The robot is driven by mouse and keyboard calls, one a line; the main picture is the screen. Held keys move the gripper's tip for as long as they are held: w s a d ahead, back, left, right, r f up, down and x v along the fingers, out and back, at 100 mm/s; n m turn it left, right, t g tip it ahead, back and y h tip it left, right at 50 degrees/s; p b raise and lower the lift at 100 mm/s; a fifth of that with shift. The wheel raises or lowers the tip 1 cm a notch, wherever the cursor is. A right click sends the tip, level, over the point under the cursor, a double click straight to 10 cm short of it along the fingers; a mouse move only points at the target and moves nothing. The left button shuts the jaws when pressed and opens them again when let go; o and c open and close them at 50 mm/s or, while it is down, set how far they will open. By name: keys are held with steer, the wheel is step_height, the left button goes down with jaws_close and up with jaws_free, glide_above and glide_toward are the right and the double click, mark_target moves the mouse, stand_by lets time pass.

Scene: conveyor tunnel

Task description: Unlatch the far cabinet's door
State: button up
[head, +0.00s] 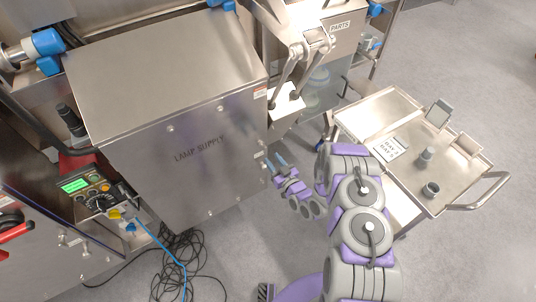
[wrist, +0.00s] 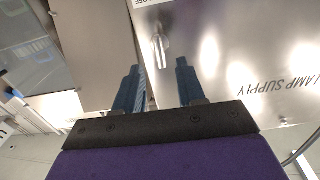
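The cabinet marked LAMP SUPPLY (head: 170,185) stands at the left centre of the head view, its front panel flush with the body. In the wrist view its front (wrist: 235,45) appears upside down, with a small silver latch handle (wrist: 160,45) near the panel edge. My gripper (head: 276,164) is low beside that cabinet's right edge. In the wrist view my gripper (wrist: 158,68) has its two blue fingers apart, with nothing between them; the handle lies just beyond the tips, apparently not touched. A cabinet marked PARTS (head: 338,28) stands further back.
A steel cart (head: 388,165) with cups and a small screen stands to the right. A control box (head: 98,190) and loose black cables (head: 190,262) are at the left. Blue-capped pipes (head: 45,42) are behind. Grey floor (head: 480,110) is clear at the right.

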mark_target(266, 151)
steer(key=shift+b+x, duration=0.4)
steer(key=shift+x, duration=1.95)
steer(key=shift+c, duration=0.4)
jaws_close()
